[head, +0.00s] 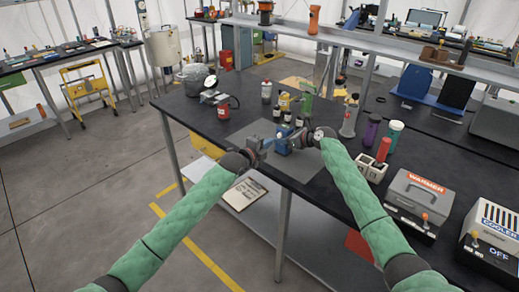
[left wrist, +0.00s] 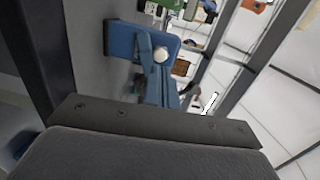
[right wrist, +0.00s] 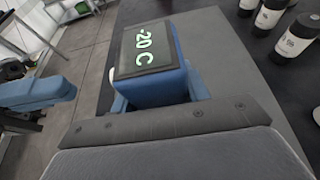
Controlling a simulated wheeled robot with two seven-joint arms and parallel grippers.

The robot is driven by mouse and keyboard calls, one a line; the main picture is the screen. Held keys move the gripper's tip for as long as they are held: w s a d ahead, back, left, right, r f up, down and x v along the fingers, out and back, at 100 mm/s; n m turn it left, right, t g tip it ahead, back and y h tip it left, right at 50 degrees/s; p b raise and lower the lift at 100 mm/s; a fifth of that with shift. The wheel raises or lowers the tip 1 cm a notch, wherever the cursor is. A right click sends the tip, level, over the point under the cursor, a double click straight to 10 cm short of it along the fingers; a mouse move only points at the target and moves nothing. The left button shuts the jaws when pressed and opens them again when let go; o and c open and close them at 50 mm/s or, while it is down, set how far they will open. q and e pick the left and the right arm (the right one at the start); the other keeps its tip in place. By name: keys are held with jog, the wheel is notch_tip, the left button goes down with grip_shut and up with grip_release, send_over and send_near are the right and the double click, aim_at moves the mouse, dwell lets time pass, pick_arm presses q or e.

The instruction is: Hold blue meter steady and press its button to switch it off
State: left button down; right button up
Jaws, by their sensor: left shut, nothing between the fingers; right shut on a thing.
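The blue meter (head: 282,141) stands on a grey mat (head: 250,134) near the front edge of the black table. In the right wrist view the meter (right wrist: 158,88) has a lit screen with green characters that look like "-20 C". My right gripper (head: 300,138) is shut on the meter, its blue fingers on both sides of the body. In the left wrist view the meter (left wrist: 122,40) shows a round white button (left wrist: 160,54). My left gripper (head: 267,146) is shut and empty, left of the meter; its fingers (right wrist: 35,92) show apart from the meter in the right wrist view.
Several dark bottles (right wrist: 296,36) stand behind the meter. The mat left of the meter is clear.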

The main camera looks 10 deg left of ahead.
aim_at(279, 137)
pick_arm(q)
jog(key=shift+x, duration=2.25)
jog(key=shift+w+d, duration=0.35)
jog(key=shift+w, duration=0.25)
jog(key=shift+w+d+f, duration=0.1)
jog(key=shift+w+d, duration=0.05)
pick_arm(e)
jog(key=shift+o, duration=0.3)
jog(key=shift+s+a, duration=0.1)
pick_arm(q)
jog(key=shift+f, duration=0.1)
pick_arm(e)
jog(key=shift+o, duration=1.3)
jog(key=shift+s+a+r, duration=0.1)
jog(key=shift+s+a, duration=0.05)
jog(key=shift+a, duration=0.15)
pick_arm(q)
jog(key=shift+s, duration=0.25)
pick_arm(e)
jog(key=shift+c, duration=0.7)
pick_arm(q)
jog(key=v, duration=1.3)
jog(key=shift+s+a+r, duration=0.2)
jog(key=shift+a+r, duration=0.05)
jog(key=shift+r, duration=0.05)
pick_arm(e)
jog(key=shift+w+d, duration=0.25)
jog(key=shift+d, duration=0.2)
jog(key=shift+c, duration=0.9)
